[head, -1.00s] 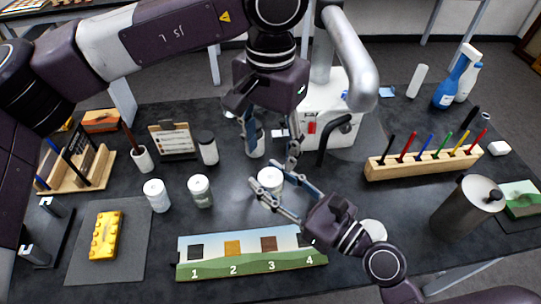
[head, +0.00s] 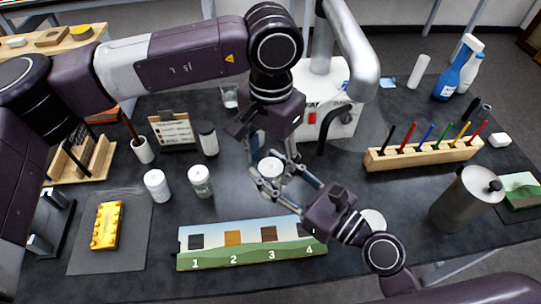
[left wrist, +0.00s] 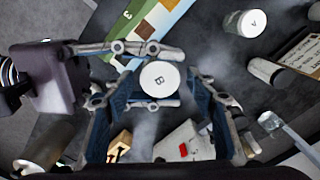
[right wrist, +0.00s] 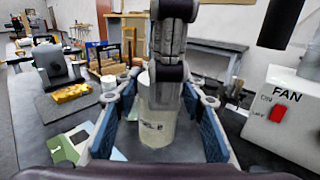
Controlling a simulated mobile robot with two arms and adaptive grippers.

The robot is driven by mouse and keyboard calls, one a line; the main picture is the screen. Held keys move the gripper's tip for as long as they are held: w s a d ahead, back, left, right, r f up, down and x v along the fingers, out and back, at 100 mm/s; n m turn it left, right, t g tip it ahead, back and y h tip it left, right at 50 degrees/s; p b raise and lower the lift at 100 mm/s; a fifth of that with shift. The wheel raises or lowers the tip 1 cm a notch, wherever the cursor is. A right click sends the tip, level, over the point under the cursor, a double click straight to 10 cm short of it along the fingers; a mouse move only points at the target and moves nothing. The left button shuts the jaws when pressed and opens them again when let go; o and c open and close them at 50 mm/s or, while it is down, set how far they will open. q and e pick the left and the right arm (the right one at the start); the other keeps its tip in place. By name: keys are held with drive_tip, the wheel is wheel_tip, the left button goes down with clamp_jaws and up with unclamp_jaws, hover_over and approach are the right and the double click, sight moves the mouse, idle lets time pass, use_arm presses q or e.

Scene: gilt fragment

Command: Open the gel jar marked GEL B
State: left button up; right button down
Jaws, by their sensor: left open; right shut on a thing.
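The GEL B jar (head: 270,168) is a small white-lidded pot standing near the middle of the black table. Its round lid, marked B, faces up in the left wrist view (left wrist: 159,78). My right gripper (head: 275,175) is shut on the jar body from the side; the right wrist view shows the pale jar (right wrist: 157,128) between its blue pads. My left gripper (head: 270,148) points down over the jar, open, with its blue fingers on either side of the lid. Whether they touch the lid, I cannot tell.
Two similar white-lidded jars stand left, one (head: 157,185) beside another (head: 200,181). A numbered strip (head: 250,245) lies in front. A fan unit (head: 330,115) stands behind, a pen rack (head: 420,153) and metal canister (head: 465,200) to the right.

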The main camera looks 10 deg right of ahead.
use_arm(q)
drive_tip(key=shift+c, duration=0.3)
drive_tip(key=c, duration=1.2)
drive_tip(key=shift+n, duration=1.7)
drive_tip(key=o, duration=1.3)
